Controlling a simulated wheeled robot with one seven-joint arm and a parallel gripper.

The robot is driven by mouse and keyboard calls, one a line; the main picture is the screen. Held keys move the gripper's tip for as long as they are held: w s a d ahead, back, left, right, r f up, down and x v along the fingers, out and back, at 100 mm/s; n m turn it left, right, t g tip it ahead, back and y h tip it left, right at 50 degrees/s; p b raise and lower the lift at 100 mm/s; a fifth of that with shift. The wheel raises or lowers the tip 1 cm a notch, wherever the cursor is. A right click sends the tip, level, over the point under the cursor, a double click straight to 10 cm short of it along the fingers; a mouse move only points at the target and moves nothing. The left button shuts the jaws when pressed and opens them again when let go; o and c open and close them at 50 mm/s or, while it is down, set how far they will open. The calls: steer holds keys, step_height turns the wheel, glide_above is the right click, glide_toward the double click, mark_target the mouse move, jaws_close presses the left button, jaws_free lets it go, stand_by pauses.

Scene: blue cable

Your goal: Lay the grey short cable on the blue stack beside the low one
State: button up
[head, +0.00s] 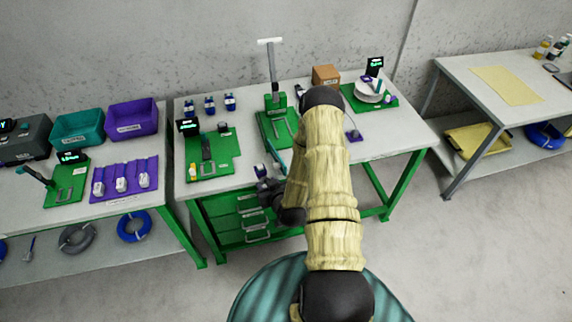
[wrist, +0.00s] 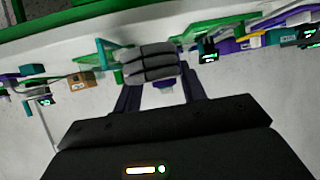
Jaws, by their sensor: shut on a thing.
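My gripper (wrist: 152,85) is shut on a grey bundle with dark bands (wrist: 150,65), which looks like the grey short cable, in the wrist view. In the head view my gripper (head: 268,192) is over the front edge of the middle table; the cable is hard to make out there. Three small blue stacks (head: 210,106) stand in a row at the back left of that table, apart from my gripper. They are too small to tell which is low.
The middle table (head: 165,192) is not clear: green mats hold a press-like stand (head: 272,75), a tool fixture (head: 207,150) and a white round dish (head: 370,90). A cardboard box (head: 326,75) stands at the back. My arm hides part of the table.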

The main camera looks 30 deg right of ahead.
steer(key=s+a+f+b, duration=0.2)
steer(key=a+f+b, duration=0.2)
steer(key=f, duration=0.3)
steer(key=s+a+f+b, duration=0.2)
steer(key=a+f+b, duration=0.2)
steer(key=f, duration=0.3)
steer(key=shift+a+f+n+y, duration=0.3)
steer(key=shift+a+f+n, duration=0.05)
steer(key=shift+a+n, duration=0.1)
